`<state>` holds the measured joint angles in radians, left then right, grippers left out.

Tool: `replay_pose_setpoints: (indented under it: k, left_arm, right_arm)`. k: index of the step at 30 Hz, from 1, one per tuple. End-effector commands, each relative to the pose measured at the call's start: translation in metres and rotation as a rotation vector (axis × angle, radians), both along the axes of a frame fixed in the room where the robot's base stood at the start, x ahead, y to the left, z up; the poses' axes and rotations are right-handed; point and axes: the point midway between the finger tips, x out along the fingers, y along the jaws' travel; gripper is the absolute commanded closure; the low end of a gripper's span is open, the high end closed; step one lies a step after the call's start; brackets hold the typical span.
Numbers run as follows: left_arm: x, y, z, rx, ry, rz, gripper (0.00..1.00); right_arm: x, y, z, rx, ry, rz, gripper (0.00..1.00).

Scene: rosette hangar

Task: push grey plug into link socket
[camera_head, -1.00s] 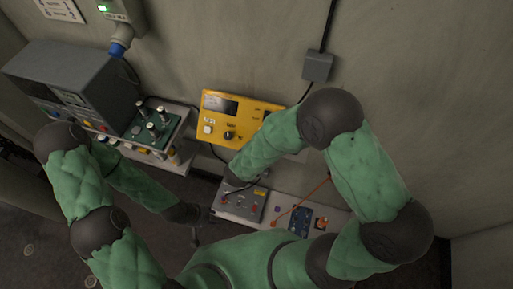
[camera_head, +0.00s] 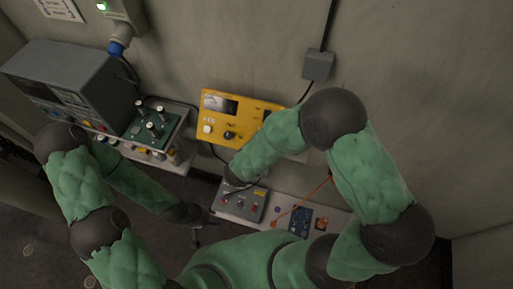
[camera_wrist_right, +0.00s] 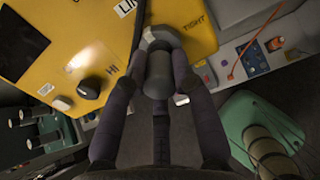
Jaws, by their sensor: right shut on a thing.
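In the right wrist view my right gripper (camera_wrist_right: 158,78) is shut on the grey plug (camera_wrist_right: 158,72), with a dark finger on each side of it. The plug's far end is over the lower edge of the yellow unit (camera_wrist_right: 85,50), near a partly covered label starting "LIN". The link socket itself is hidden, and I cannot tell whether the plug touches it.
A grey instrument (camera_head: 75,80) and a green board with knobs (camera_head: 150,130) stand at the left. A grey switch box (camera_head: 240,203) sits below the yellow unit, beside a pale panel with an orange cable (camera_head: 302,205). A grey wall box (camera_head: 318,65) hangs above.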

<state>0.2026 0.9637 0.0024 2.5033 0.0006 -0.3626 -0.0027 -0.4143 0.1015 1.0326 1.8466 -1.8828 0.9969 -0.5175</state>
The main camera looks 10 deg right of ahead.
Motion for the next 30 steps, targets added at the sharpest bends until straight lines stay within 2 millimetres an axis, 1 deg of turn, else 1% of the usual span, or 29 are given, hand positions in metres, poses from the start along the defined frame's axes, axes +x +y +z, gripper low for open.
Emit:
replay_pose_setpoints:
  k: [3,14,25,30]
  left_arm:
    - [0.0,0.0,-0.003,0.0,0.0,0.0,0.6]
    - [0.0,0.0,-0.003,0.0,0.0,0.0,0.6]
    - [0.0,0.0,-0.012,0.0,0.0,0.0,0.6]
    - [0.0,0.0,-0.013,0.0,0.0,0.0,0.6]
  right_arm:
    - [0.0,0.0,-0.001,0.001,0.0,-0.001,1.0]
    - [0.0,0.0,0.0,0.001,0.0,-0.001,1.0]
    - [0.005,-0.003,-0.006,0.0,-0.001,-0.001,1.0]
    - [0.006,-0.003,-0.006,0.0,0.0,0.0,1.0]
